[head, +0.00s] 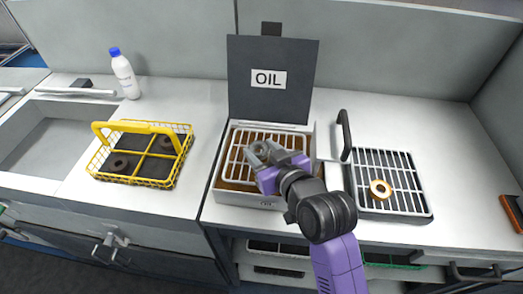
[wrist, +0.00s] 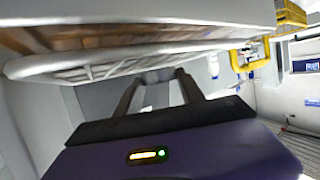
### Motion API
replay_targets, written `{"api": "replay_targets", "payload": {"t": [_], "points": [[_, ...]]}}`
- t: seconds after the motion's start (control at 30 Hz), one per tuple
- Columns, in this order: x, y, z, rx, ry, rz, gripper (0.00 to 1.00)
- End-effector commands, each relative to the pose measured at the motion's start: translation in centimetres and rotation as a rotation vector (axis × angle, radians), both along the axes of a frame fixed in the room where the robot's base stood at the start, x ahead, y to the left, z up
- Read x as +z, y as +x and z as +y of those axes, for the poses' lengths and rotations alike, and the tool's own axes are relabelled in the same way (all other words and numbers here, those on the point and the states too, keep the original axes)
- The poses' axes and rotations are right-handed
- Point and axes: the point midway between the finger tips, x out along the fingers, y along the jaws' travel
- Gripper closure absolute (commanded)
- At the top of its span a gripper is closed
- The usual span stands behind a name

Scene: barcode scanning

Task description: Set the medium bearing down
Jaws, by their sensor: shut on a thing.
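My gripper (head: 265,156) is over the open oil box (head: 228,199) in the head view. It is shut on a grey ring-shaped bearing (head: 261,149), likely the medium bearing. The bearing is over or at the white wire rack (head: 240,168) in the box. I cannot tell whether it touches the rack. In the wrist view the gripper's fingers (wrist: 157,92) reach away from the camera, close to a pale metal edge and rack bars. The bearing cannot be made out there.
A raised lid marked OIL (head: 273,103) stands behind the box. At right a grate tray (head: 405,173) with a black handle (head: 345,135) holds a brass ring (head: 380,189). At left are a yellow wire basket (head: 140,182) with dark rings, a white bottle (head: 125,77) and a sink (head: 45,138).

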Motion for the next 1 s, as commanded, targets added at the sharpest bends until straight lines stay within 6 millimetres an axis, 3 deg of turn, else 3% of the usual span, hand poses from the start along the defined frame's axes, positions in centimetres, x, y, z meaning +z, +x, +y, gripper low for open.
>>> {"api": "replay_targets", "payload": {"t": [0.43,0.47,0.57,1.0], "points": [[-0.72,0.00,0.00,0.000,0.001,-0.001,1.00],[-0.70,-0.01,0.00,0.000,0.000,0.000,0.50],[-0.66,-0.01,0.01,0.000,0.000,0.000,0.32],[-0.18,-0.43,-0.31,-0.001,0.000,-0.001,0.32]]}}
